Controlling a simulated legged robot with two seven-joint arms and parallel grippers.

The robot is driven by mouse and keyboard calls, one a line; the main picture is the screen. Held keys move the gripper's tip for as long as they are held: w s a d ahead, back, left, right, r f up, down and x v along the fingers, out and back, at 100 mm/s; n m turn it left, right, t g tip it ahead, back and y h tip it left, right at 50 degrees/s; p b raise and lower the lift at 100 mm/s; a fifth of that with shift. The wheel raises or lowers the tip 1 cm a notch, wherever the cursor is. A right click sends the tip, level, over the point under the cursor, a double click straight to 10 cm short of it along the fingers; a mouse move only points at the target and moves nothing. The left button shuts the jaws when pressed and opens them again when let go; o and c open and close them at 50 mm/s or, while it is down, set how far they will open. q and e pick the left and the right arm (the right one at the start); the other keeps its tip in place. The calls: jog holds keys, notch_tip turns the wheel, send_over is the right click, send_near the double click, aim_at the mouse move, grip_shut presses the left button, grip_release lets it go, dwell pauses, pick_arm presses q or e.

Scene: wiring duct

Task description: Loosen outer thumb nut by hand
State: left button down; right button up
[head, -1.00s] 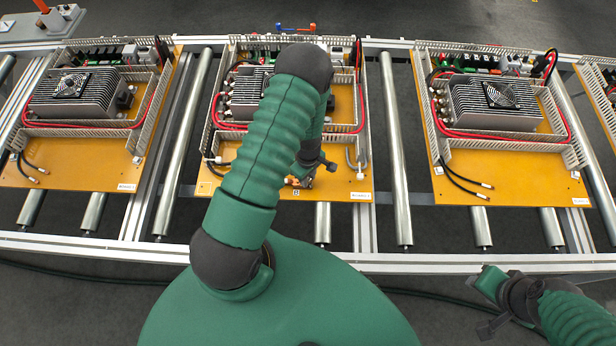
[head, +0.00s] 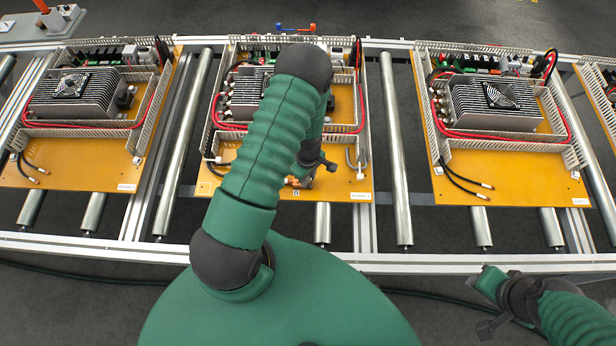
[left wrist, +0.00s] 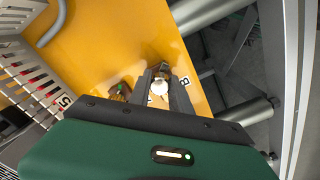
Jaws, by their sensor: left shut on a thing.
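My left gripper (head: 302,181) reaches down to the front part of the middle orange board (head: 340,185). In the left wrist view its dark fingers (left wrist: 161,84) are shut on a small, shiny silver-white part, which I take to be the outer thumb nut (left wrist: 160,87). The fingers hide much of it, so its thread and seat cannot be made out.
The middle board carries slotted grey duct walls (left wrist: 28,70), a finned heatsink (head: 247,95) and red cables. Similar boards lie left (head: 75,165) and right (head: 500,175) on the roller conveyor. Bare rollers (head: 395,150) show between boards. A metal rail (head: 450,263) runs along the front.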

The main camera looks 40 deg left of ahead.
dwell(0.3)
pick_arm(q)
jog(key=n, duration=0.3)
jog(key=shift+r+n+p, duration=0.1)
jog(key=shift+n+p, duration=0.2)
jog(key=shift+p, duration=0.1)
jog(key=shift+n, duration=1.2)
jog(key=shift+n+p, duration=0.35)
jog(key=shift+n, duration=0.35)
jog(key=c, duration=1.3)
grip_release()
jog(key=shift+f, duration=0.2)
